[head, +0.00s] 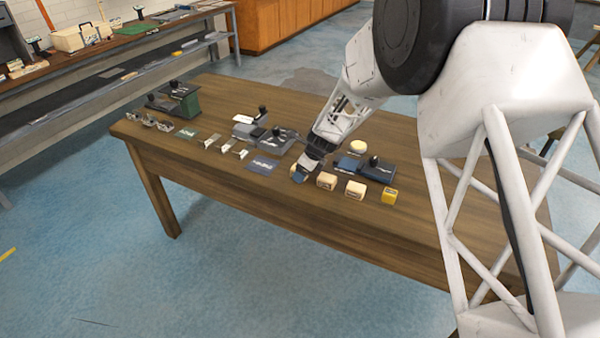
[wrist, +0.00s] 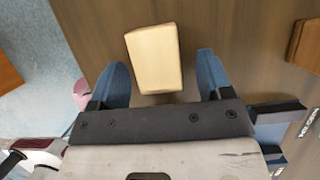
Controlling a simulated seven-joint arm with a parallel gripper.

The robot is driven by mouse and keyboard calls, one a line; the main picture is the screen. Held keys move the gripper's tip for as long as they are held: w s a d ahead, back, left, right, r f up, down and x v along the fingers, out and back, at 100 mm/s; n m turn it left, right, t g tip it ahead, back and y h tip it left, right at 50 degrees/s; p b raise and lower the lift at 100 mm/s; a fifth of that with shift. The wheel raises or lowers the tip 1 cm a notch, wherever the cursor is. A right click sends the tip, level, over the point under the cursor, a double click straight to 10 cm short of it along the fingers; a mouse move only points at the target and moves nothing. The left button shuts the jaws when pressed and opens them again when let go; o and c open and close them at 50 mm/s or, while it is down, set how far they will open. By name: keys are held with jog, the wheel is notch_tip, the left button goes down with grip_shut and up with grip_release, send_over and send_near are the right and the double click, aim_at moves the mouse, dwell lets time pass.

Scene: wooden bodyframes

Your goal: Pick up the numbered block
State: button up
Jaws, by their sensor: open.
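A pale wooden block (wrist: 153,58) lies on the table in the wrist view, between and slightly beyond my gripper's fingertips. My gripper (wrist: 163,65) is open, with one blue finger on each side of it and visible gaps to both. In the head view my gripper (head: 303,170) is low at the table's front, at the left end of a row of small blocks. To its right are a tan block (head: 326,181), another tan block (head: 355,189) and a yellow block (head: 389,197). No number is readable on the block between the fingers.
On the wooden table (head: 250,195), a dark blue box with a black knob (head: 377,170) and a round yellow piece (head: 358,147) stand behind the blocks. A dark flat plate (head: 262,166) lies left of my gripper. A brown block (wrist: 304,44) shows at the wrist view's right edge.

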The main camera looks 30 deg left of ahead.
dwell(0.4)
jog(key=c, duration=1.1)
jog(key=shift+r, duration=0.15)
jog(key=shift+r, duration=0.55)
notch_tip(320, 180, up, 2)
jog(key=shift+r, duration=0.1)
jog(key=s+d, duration=0.3)
jog(key=s, duration=0.1)
jog(key=s+d+r, duration=0.1)
jog(key=s+d, duration=0.2)
jog(key=s, duration=0.1)
jog(key=s+d, duration=0.4)
jog(key=shift+s+r, duration=0.2)
jog(key=shift+s, duration=0.15)
jog(key=shift+a, duration=0.1)
